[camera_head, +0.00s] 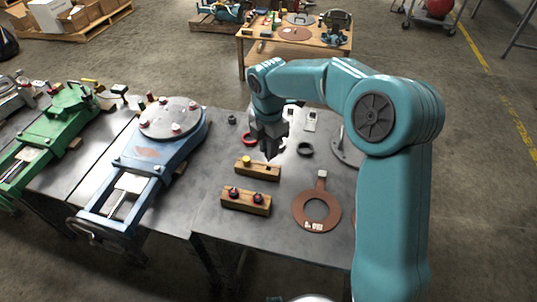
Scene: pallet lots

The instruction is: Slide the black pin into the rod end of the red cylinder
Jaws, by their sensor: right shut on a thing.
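My right gripper (271,150), dark grey, points down over the middle of the grey steel table, just beyond a wooden block with a yellow knob. It is shut on a small dark thing that merges with the fingers, so I cannot tell whether this is the black pin. I cannot make out a red cylinder or its rod end. A red ring (247,138) shows beside the gripper on its left, partly hidden by it. My left gripper is not in view.
A black ring (305,149) and a brown ring plate (317,211) lie to the right. A blue valve (150,150) fills the table's left.

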